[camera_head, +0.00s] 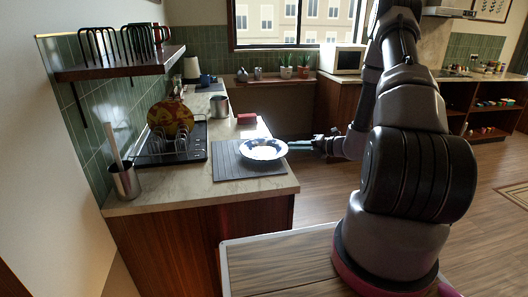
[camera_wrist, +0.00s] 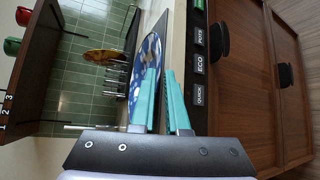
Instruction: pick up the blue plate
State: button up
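The blue plate (camera_head: 264,150), with a blue and white patterned surface, lies on a dark grey ribbed mat (camera_head: 228,165) at the counter's right edge. Its middle looks bright white in the head view. My gripper (camera_head: 293,147) is level with the plate, just right of its rim. In the wrist view, the plate (camera_wrist: 143,62) stands edge-on because that view is turned sideways. The teal fingers of my gripper (camera_wrist: 161,74) are apart, with the plate's near rim close to the tips. The left finger covers part of the plate. I cannot tell whether they touch.
A dish rack (camera_head: 175,148) holding an orange-patterned plate (camera_head: 171,117) stands left of the mat. A metal utensil holder (camera_head: 125,182) is at the front left, and a metal pot (camera_head: 219,106) is behind. A shelf (camera_head: 125,66) overhangs the left. Floor right of the counter is open.

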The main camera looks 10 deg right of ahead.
aim_at(285, 145)
jog(key=x, duration=0.4)
jog(key=shift+w+a, duration=0.2)
grip_shut()
dwell(1.4)
